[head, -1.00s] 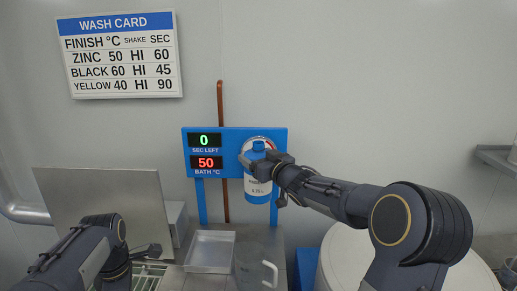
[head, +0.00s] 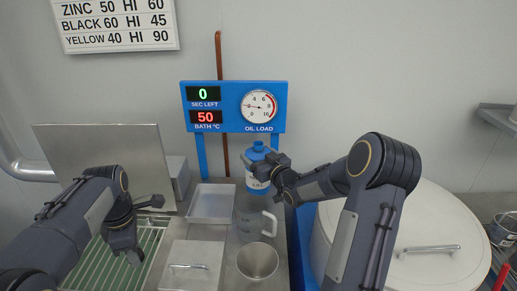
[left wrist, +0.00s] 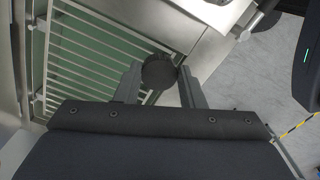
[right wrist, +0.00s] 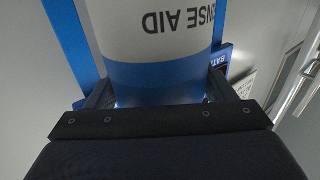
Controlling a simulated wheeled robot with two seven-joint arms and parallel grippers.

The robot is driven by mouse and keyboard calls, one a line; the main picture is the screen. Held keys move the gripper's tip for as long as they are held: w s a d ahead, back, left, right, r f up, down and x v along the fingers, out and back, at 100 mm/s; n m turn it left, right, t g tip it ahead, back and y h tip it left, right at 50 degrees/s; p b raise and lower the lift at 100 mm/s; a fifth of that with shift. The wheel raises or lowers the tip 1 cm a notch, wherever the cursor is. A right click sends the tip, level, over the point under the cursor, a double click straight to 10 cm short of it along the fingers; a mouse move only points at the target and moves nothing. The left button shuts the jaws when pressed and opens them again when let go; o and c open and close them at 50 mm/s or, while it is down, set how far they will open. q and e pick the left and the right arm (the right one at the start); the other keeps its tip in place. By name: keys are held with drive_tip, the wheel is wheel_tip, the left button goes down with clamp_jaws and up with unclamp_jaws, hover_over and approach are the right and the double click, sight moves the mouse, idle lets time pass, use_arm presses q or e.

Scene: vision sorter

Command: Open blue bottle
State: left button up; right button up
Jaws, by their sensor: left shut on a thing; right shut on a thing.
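My left gripper (head: 135,256) is low over the green rack at the left. In the left wrist view my left gripper (left wrist: 160,85) is shut on a dark round knob (left wrist: 158,70).
The blue panel (head: 234,127) reads 0 seconds and 50 bath, with an oil load dial. A large white-lidded drum (head: 440,225) stands right.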

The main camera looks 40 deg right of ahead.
drive_tip(key=shift+f, duration=1.65)
drive_tip(key=shift+f, duration=0.15)
drive_tip(key=o, duration=2)
